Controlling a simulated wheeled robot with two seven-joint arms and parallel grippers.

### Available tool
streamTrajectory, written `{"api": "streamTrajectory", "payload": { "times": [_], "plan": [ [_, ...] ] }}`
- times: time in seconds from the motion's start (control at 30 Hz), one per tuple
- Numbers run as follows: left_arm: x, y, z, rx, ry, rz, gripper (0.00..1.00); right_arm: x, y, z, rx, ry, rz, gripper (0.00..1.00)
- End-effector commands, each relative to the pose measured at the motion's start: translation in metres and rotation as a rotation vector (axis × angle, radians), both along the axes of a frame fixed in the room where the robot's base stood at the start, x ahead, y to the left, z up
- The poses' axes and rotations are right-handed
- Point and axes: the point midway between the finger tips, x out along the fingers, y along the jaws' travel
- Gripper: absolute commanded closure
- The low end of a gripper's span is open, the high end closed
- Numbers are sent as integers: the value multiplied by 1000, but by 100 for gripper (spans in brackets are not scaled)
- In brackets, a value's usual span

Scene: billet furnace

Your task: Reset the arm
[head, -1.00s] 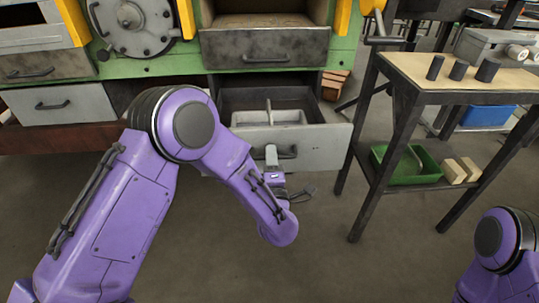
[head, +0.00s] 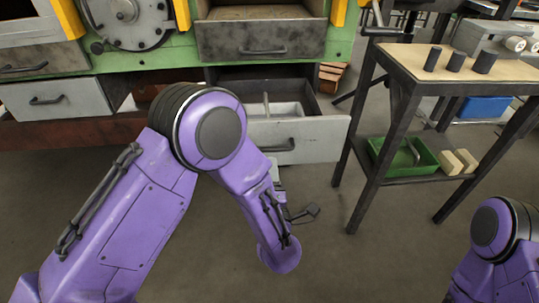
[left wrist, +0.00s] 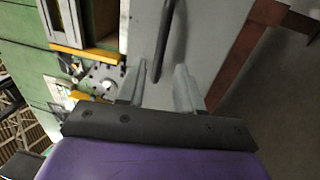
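My left arm reaches across the head view, and its forearm hides much of the left gripper. In the left wrist view the left gripper (left wrist: 162,80) has its two fingers apart with nothing between them. The dark bar handle (left wrist: 168,42) of a grey drawer front lies beyond the fingertips, apart from them. In the head view the open lower drawer (head: 318,140) shows its handle (head: 277,146) above and behind my left gripper (head: 278,178). A light divided tray (head: 285,110) sits inside the drawer. Of my right arm only a purple part shows at the lower right; its gripper is out of view.
The floor between is clear.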

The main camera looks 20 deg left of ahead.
Motion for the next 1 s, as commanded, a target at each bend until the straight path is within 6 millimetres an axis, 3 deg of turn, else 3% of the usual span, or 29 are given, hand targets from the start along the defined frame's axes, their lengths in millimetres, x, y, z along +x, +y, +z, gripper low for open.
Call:
{"api": "streamTrajectory", "payload": {
  "times": [0.1, 0.23, 0.8, 0.87, 0.93, 0.97, 1.0],
  "plan": [
    [-20, -9, -4, 1, 1, -3, 64, 0, 0, 0, 0, 0, 0, 57],
    [-30, -12, -6, 1, 0, -1, 64, 0, 0, 0, 0, 0, 0, 57],
    [-29, -19, -10, 54, 39, -24, 64, 0, 0, 0, 0, 0, 0, 57],
    [-25, -29, -19, 145, 119, -79, 64, 0, 0, 0, 0, 0, 0, 57],
    [-23, -32, -43, 334, 277, -170, 64, 0, 0, 0, 0, 0, 0, 57],
    [-25, -27, -61, 430, 372, -210, 64, 0, 0, 0, 0, 0, 0, 57],
    [-34, -14, -93, 555, 522, -266, 64, 0, 0, 0, 0, 0, 0, 57]
  ]
}}
